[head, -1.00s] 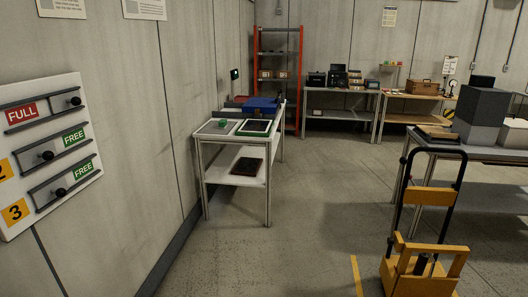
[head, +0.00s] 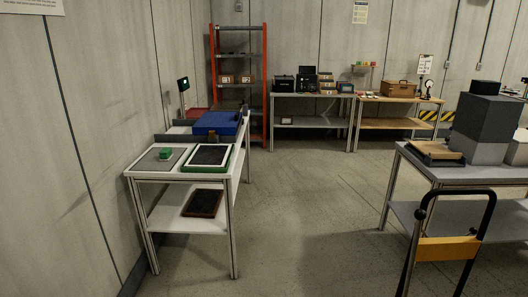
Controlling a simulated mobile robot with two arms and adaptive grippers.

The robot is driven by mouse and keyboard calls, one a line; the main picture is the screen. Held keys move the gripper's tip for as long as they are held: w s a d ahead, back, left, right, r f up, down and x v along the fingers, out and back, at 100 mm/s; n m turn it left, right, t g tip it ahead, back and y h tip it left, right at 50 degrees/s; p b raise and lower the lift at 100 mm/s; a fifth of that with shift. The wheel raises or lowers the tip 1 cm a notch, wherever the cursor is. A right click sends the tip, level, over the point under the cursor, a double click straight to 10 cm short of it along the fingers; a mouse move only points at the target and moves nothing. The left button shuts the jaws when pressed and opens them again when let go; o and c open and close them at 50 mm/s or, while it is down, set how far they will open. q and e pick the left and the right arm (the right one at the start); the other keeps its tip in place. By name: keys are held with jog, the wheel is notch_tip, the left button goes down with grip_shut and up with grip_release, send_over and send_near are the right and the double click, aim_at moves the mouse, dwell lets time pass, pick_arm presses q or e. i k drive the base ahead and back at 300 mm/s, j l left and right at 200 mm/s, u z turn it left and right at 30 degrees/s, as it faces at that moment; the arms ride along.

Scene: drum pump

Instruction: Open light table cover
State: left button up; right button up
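A white table (head: 152,174) stands along the left wall. On its near end lies a flat grey panel with a green block (head: 165,153) on it. To the right of it lies a flat panel with a green edge, white frame and dark middle (head: 208,156). A blue box-like thing (head: 217,123) lies behind them on a dark base. I cannot tell which of these is the light table cover. Neither of my grippers is in view.
A dark flat tray (head: 203,203) lies on the table's lower shelf. A red-framed shelf rack (head: 265,88) and benches (head: 311,95) stand at the back. A yellow and black hand cart (head: 448,247) and a grey table (head: 470,174) stand right. The middle floor is clear.

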aim_at(223, 123)
jog(key=i+z, duration=0.1)
jog(key=i, duration=0.75)
jog(key=i+j, duration=0.1)
jog(key=i, duration=0.8)
jog(key=i+z, duration=0.3)
jog(key=i, duration=1.45)
